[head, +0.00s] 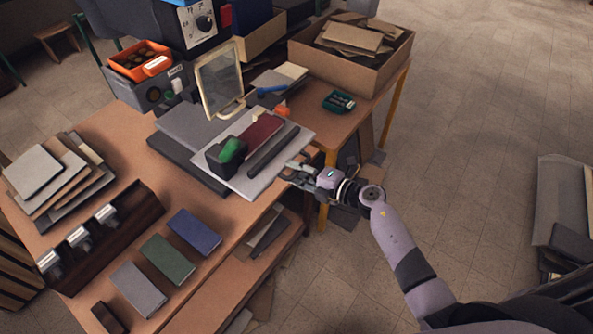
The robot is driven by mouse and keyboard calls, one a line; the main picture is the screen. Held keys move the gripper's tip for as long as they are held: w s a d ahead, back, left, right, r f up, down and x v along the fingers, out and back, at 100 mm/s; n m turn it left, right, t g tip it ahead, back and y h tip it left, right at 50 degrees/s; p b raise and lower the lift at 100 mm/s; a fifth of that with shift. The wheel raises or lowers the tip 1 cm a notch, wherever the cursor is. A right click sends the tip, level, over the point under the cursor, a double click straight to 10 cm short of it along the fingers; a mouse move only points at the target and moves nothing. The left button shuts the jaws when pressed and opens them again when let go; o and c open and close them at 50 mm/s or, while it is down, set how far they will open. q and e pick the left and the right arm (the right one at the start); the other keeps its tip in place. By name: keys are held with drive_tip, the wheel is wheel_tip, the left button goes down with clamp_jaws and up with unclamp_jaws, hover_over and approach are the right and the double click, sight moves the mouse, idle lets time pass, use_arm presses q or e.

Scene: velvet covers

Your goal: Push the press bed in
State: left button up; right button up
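The press bed (295,136) is a light grey slab on the wooden table, sticking out from a darker grey base (180,165) toward the table's right edge. On it lie a dark red cover (260,133), a black bar (273,150) and a black block with a green top (229,151). My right gripper (290,172) is at the bed's near right edge, close to or touching it; contact cannot be told. Its fingers are small and partly merge with the bed edge, so their opening is unclear. My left gripper is out of view.
A framed clear panel (219,80) stands behind the bed. A cardboard box (345,75) and a green item (339,102) lie on the side table. Blue (195,231), green (168,259) and grey (138,289) covers lie in front.

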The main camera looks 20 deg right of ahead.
clamp_jaws()
idle(0.8)
